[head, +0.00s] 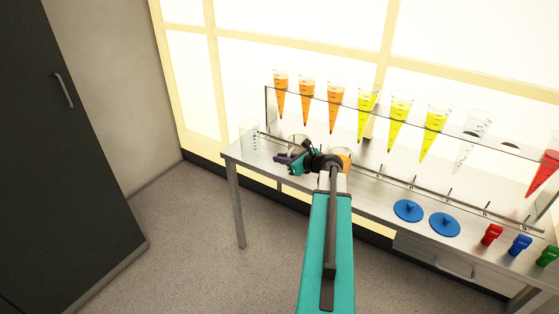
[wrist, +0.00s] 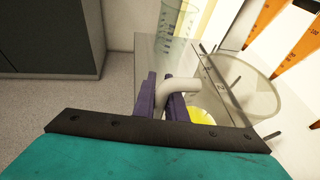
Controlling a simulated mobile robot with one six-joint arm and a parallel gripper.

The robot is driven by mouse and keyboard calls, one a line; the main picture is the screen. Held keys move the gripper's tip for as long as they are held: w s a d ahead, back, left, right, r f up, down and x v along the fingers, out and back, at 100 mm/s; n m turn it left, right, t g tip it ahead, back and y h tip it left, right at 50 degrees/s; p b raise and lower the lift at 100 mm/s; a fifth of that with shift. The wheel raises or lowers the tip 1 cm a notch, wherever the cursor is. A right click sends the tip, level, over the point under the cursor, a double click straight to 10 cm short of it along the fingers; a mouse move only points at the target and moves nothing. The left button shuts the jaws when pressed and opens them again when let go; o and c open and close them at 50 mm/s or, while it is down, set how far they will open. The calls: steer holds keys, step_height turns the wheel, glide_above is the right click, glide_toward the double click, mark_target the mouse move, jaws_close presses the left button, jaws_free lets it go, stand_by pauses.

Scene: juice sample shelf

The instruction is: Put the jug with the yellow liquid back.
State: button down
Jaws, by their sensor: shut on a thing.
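In the wrist view, the clear jug with the yellow liquid (wrist: 246,84) is at the right, with yellow showing low inside it. Its pale handle (wrist: 181,86) sits between the purple fingers of my gripper (wrist: 167,103), which is shut on it. In the head view, my gripper (head: 284,158) is over the left part of the steel table (head: 375,186). The held jug (head: 298,140) is mostly hidden there behind my gripper and wrist. I cannot tell whether its base touches the table.
A clear jug (head: 249,139) stands at the table's left end. A jug with orange contents (head: 344,154) is just right of my wrist. A glass rack (head: 386,107) holds orange, yellow, clear and red cones. Blue discs (head: 408,210) and coloured taps (head: 491,234) lie right.

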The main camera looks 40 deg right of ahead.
steer(key=shift+f, duration=0.1)
steer(key=c, duration=1.8)
jaws_free()
steer(key=shift+s+r, duration=0.1)
steer(key=shift+r, duration=0.1)
steer(key=v, duration=1.1)
steer(key=shift+s+r, duration=0.2)
steer(key=shift+s, duration=0.15)
